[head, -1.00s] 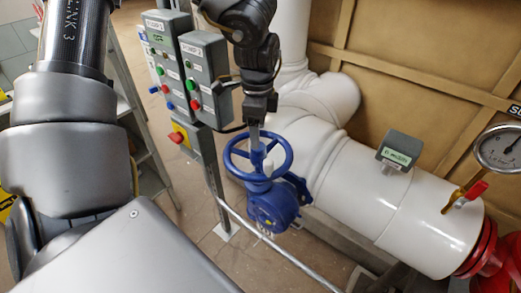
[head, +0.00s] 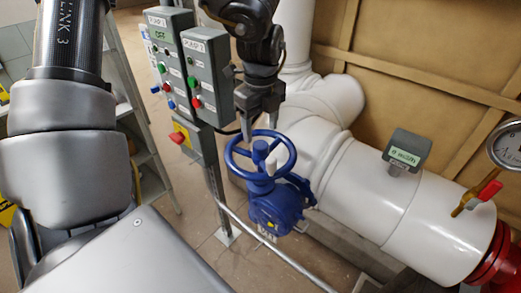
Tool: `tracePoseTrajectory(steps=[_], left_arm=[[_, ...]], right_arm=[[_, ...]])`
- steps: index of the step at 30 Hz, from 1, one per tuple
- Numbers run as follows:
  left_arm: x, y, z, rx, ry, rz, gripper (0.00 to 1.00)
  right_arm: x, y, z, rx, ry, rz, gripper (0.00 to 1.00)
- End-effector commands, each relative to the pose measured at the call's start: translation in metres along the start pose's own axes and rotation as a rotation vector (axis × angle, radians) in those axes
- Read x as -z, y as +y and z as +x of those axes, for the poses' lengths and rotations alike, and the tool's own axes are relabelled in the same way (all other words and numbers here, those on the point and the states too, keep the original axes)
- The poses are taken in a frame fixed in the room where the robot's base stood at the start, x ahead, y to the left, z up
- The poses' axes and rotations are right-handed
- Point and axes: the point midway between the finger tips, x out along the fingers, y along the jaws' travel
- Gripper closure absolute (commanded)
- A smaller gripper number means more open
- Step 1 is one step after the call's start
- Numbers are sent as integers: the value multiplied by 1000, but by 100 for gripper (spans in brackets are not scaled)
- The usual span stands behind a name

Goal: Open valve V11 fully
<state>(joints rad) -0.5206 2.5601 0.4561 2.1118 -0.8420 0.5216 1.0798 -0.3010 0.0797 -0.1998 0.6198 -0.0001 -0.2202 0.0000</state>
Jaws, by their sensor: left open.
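A blue handwheel (head: 235,163) sits on top of a blue valve body with a gearbox (head: 277,207), beside a thick white pipe. No V11 tag can be read on it. My left gripper (head: 260,129) points down from the top, just above the far rim of the wheel. Its two fingers are apart with nothing seen between them. I cannot tell whether the fingertips touch the rim. The wheel's blue hub and a pale stem piece show in its middle. My right gripper is not in view.
Grey pump control boxes (head: 207,78) stand on a post left of the wheel, with a red-and-yellow switch (head: 181,134) below. The white pipe (head: 365,195) carries a small green display (head: 405,150). A red-handled cock (head: 487,192) and a gauge (head: 508,146) are at the right.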

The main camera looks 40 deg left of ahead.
Motion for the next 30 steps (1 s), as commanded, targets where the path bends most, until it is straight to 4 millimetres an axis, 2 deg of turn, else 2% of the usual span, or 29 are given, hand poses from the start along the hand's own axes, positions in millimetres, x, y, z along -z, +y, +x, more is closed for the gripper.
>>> tracePoseTrajectory(steps=[7,18,22,30], left_arm=[[0,0,1,1,0,87,38],[0,0,0,0,2,645,38],[0,0,0,0,2,711,38],[0,0,0,0,2,714,38]], right_arm=[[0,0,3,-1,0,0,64],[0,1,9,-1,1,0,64],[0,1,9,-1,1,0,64],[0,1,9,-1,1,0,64]])
